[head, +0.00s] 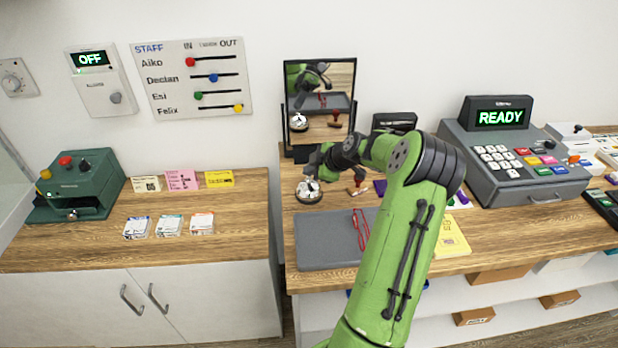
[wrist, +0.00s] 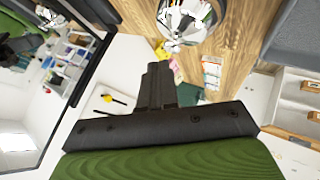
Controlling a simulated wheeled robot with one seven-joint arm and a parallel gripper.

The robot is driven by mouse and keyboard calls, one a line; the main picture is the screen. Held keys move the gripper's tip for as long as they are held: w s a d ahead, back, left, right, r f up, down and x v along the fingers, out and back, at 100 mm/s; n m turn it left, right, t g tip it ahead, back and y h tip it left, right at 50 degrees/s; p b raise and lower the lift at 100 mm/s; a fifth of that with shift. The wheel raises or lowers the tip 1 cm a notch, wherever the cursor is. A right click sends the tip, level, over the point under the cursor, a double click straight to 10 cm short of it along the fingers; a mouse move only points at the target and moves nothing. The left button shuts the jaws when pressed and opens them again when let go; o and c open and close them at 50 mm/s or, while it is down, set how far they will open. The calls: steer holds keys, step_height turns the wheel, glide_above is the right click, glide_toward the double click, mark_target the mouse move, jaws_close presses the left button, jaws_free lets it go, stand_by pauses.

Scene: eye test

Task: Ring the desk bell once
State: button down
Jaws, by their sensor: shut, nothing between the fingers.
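The desk bell (head: 309,193), a silvery dome on a dark round base, stands on the wooden counter left of the middle. It also shows at the top of the wrist view (wrist: 186,22), cut off by the upper edge. My gripper (head: 313,174) is just above the bell in the head view and partly covers its top. In the wrist view the dark fingers (wrist: 158,84) are together with nothing between them, and the bell lies beyond their tips. I cannot tell whether the fingertips touch it.
A mirror (head: 320,75) stands behind the bell, reflecting it and my arm. A grey mat (head: 320,255) with red glasses (head: 361,230) is in front. A till (head: 510,150) stands right. A gap separates the left counter.

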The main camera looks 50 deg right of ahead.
mark_target(310, 181)
steer(key=shift+r, duration=0.2)
steer(key=shift+r+p, duration=1.3)
steer(key=shift+r, duration=1.25)
steer(key=shift+f, duration=0.1)
steer(key=shift+a, duration=0.15)
steer(key=s+a+r+m+g, duration=0.15)
steer(key=a+r, duration=0.25)
steer(key=a, duration=0.7)
steer(key=s+a+r+g, duration=0.15)
steer(key=a+r, duration=0.35)
steer(key=a, duration=0.6)
steer(key=s+a+r+m, duration=0.1)
steer(key=s+a+m, duration=0.3)
steer(key=s+a, duration=0.3)
steer(key=s+a+r+m, duration=0.1)
steer(key=s+a+m, duration=0.2)
steer(key=s+a, duration=0.4)
steer(key=s, duration=0.7)
steer(key=shift+s+a+m+g, duration=0.15)
steer(key=shift+s+m+g, duration=0.1)
steer(key=shift+m+g, duration=0.1)
